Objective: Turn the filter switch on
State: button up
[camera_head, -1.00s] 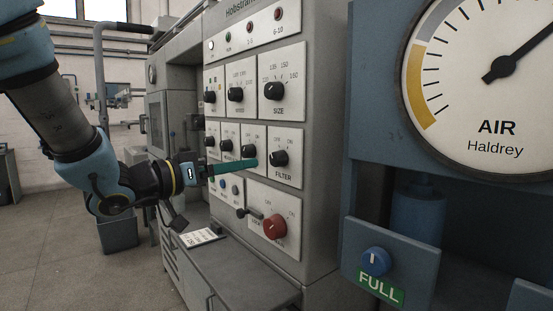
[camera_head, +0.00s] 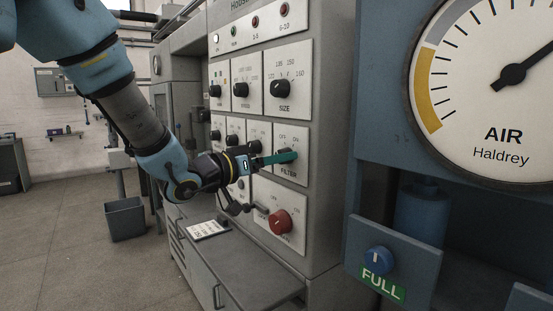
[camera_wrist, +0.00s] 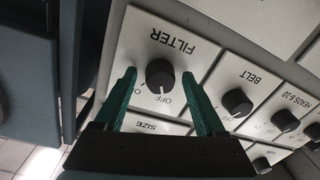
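The filter switch is a round black knob (camera_wrist: 160,75) on a pale plate marked FILTER (camera_wrist: 172,41), with OFF and ON printed beside it. In the wrist view its white mark seems to point at OFF. My gripper (camera_wrist: 159,73) is open, with one green finger on each side of the knob and a gap visible at both sides. In the head view my gripper (camera_head: 283,157) is at the filter plate (camera_head: 288,172), and its green fingers hide most of the knob.
The BELT knob (camera_wrist: 237,103) is beside the filter plate. The SIZE knob (camera_head: 280,88) is above it and a red knob (camera_head: 280,221) below. A blue-grey cabinet with an AIR gauge (camera_head: 487,95) stands close on the right. A grey shelf (camera_head: 245,268) juts out below.

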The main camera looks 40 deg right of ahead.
grip_shut()
dwell(0.3)
jog(key=shift+f+m+b, duration=0.1)
jog(key=shift+m+b, duration=0.2)
jog(key=shift+b, duration=0.1)
jog(key=shift+w+m+b, duration=0.1)
jog(key=shift+m+b, duration=5.7)
jog(key=shift+b, duration=1.75)
jog(key=shift+o, duration=0.6)
grip_release()
